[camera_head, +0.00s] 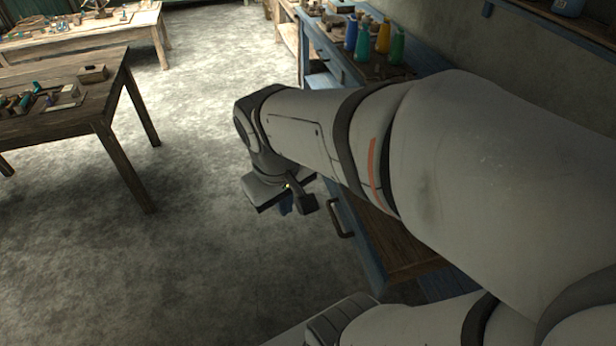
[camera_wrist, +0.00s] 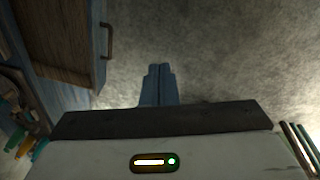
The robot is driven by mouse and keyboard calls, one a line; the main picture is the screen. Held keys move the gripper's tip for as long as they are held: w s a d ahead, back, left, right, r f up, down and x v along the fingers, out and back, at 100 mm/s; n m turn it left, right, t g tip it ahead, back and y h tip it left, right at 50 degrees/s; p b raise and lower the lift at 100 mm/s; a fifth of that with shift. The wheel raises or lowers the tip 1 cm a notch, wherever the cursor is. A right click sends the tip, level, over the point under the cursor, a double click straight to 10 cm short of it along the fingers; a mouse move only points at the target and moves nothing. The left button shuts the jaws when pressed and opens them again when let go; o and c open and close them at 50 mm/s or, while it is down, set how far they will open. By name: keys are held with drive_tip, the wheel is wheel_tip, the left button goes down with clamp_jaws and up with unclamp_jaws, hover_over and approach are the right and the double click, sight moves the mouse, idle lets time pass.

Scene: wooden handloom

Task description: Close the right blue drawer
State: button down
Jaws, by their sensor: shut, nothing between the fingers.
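The right blue drawer (camera_head: 368,246) stands pulled out from the blue cabinet, its brown wooden inside showing from above. Its dark handle (camera_head: 341,221) is on the front panel facing the open floor. In the wrist view the drawer (camera_wrist: 99,45) is at the upper left, with the handle (camera_wrist: 107,41) on its right side. My gripper (camera_wrist: 160,68) is shut and empty, right of and below the handle in that view, apart from it. In the head view my gripper (camera_head: 286,208) hangs in front of the drawer, left of the handle. My arm hides much of the drawer and cabinet.
The blue cabinet (camera_head: 337,62) has several coloured bottles (camera_head: 366,38) on top. A wooden table (camera_head: 75,115) with small items stands at the left, another behind it. The grey floor (camera_head: 190,240) between the table and the drawer is clear.

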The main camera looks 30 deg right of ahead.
drive_tip(key=w+d+f+n+g+h+b, duration=0.2)
drive_tip(key=d+f+h+b, duration=0.15)
drive_tip(key=f, duration=0.45)
drive_tip(key=w+d+f+n+g+h+b, duration=0.1)
drive_tip(key=d+f+n+g+h+b, duration=0.15)
drive_tip(key=f+b, duration=0.35)
drive_tip(key=w+d+f+n+g+h+b, duration=0.2)
drive_tip(key=f+g+b, duration=0.15)
drive_tip(key=f, duration=0.55)
drive_tip(key=n+t+h+b, duration=0.3)
drive_tip(key=n+h+b, duration=0.5)
drive_tip(key=b, duration=0.2)
approach(354, 228)
drive_tip(key=shift+m, duration=0.25)
drive_tip(key=b+x, duration=0.2)
drive_tip(key=x, duration=0.4)
drive_tip(key=shift+d+f, duration=0.1)
drive_tip(key=shift+d, duration=0.3)
drive_tip(key=shift+d, duration=0.1)
